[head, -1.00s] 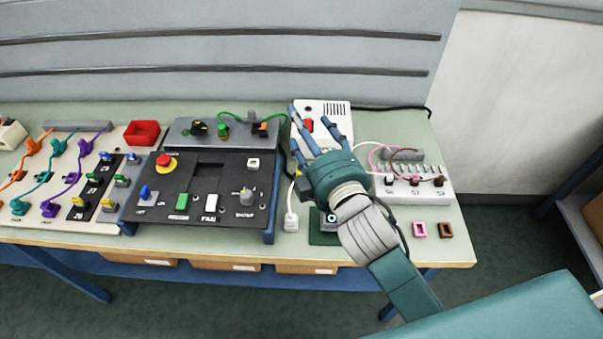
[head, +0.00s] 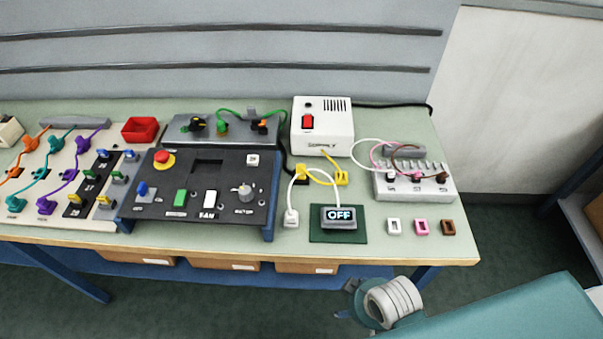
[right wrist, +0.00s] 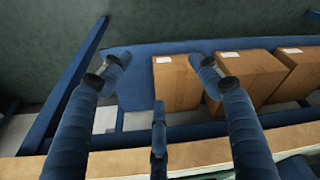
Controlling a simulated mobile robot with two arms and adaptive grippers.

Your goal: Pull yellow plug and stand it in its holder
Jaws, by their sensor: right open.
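A yellow plug-like piece (head: 341,178) is on the bench in front of the white supply box (head: 323,128), in the head view. My right gripper (head: 352,302) is below the bench's front edge, well apart from these parts. In the right wrist view its fingers (right wrist: 160,68) are spread, with nothing between them. My left gripper is not in view.
An OFF display (head: 339,217) sits on a green mat. White (head: 394,227), pink (head: 421,227) and brown (head: 448,227) holders stand before a terminal strip (head: 413,184). A white plug (head: 291,217) is left of the mat. Cardboard boxes (right wrist: 177,84) are under the bench.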

